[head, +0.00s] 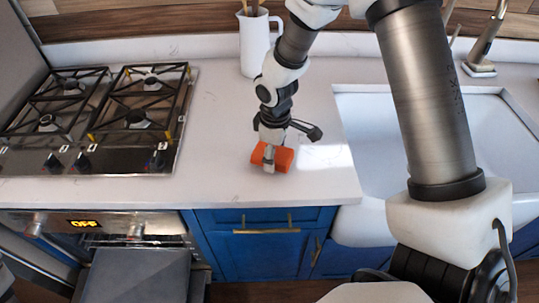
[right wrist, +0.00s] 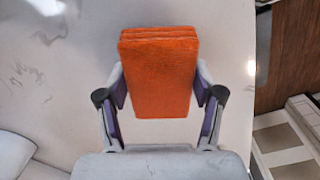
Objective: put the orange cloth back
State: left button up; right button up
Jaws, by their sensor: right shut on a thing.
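The orange cloth (head: 284,158) is a folded block in several layers. It is at the white counter near its front edge, between the stove and the sink. My right gripper (head: 269,160) comes down over it and is shut on it. In the right wrist view the cloth (right wrist: 160,75) sits between the two fingers of the gripper (right wrist: 161,88), which press its sides. I cannot tell whether the cloth touches the counter or hangs just above it. My left gripper is not in view.
A gas stove (head: 108,115) is on the left, above an oven (head: 85,224) whose door looks lowered. A white jug (head: 254,48) with utensils stands at the back. A white sink (head: 370,130) and a tap (head: 486,45) are on the right. Counter (head: 215,130) beside the stove is clear.

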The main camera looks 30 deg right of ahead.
jog(key=shift+s+f+b, duration=0.3)
jog(key=shift+s+f, duration=0.15)
jog(key=shift+f, duration=0.3)
jog(key=shift+a+r, duration=0.1)
jog(key=shift+r, duration=0.05)
jog(key=shift+w, duration=0.3)
jog(key=o, duration=1.3)
jog(key=shift+w+d+f, duration=0.2)
jog(key=shift+w+f, duration=0.05)
jog(key=shift+s+a+r, duration=0.1)
jog(key=shift+s+r, duration=0.1)
jog(key=shift+s, duration=0.15)
jog(key=shift+w+r, duration=0.25)
jog(key=shift+r, duration=0.15)
notch_tip(320, 180, up, 11)
jog(key=shift+s+r, duration=0.1)
